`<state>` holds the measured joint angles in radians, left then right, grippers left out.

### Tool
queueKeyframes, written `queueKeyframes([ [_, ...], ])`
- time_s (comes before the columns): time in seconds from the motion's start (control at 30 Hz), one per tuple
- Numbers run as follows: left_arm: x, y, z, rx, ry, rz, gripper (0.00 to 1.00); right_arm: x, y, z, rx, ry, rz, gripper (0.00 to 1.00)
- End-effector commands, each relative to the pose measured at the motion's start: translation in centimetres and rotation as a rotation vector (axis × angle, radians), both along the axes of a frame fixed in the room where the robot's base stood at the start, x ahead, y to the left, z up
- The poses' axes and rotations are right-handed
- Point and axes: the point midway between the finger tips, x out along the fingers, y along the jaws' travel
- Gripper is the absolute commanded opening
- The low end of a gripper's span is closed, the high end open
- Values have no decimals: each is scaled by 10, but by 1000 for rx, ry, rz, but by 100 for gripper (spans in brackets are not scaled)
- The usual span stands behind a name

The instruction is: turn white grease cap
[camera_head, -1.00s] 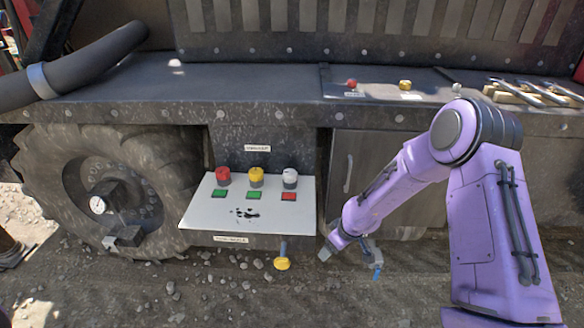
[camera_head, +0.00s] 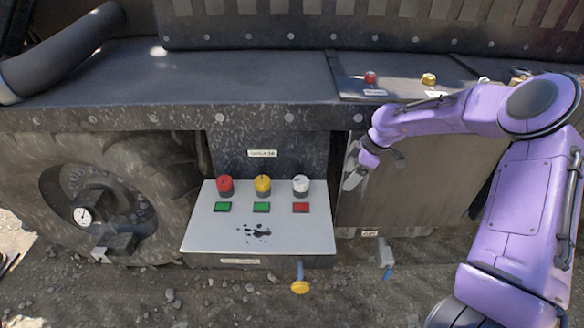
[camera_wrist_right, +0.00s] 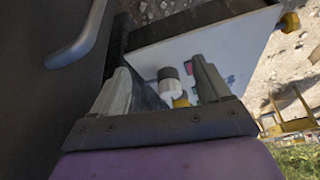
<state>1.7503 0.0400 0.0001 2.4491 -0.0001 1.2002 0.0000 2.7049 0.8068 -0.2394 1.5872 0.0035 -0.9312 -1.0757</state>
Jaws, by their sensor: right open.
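The white grease cap (camera_head: 301,183) stands upright at the right end of a row of three caps on a pale panel (camera_head: 210,238). In the right wrist view, the white cap (camera_wrist_right: 168,76) shows beyond and between the fingers of the open gripper (camera_wrist_right: 160,64). My left gripper is not in view.
A yellow cap (camera_head: 263,184) and a red cap (camera_head: 225,185) stand left of the white one, with green squares in front. A cabinet door (camera_head: 420,195) is at the right of the panel. A dark ledge (camera_head: 240,85) runs above. A yellow-ended handle (camera_head: 299,285) hangs below.

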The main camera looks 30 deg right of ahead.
Motion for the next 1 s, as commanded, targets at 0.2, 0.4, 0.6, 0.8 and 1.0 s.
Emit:
queueKeyframes([
  [0.2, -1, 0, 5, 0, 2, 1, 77, 18, 20, 1, -2, 4, 7, 77],
  [0.4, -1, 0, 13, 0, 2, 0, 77, 53, 59, 1, -4, 4, 10, 77],
  [0.6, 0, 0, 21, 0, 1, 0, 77, 84, 95, -4, -1, 7, 5, 77],
  [0.8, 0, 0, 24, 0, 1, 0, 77, 92, 102, -38, 0, 3, 2, 77],
  [1.0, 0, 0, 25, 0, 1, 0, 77, 94, 104, -47, 0, 1, 3, 77],
])
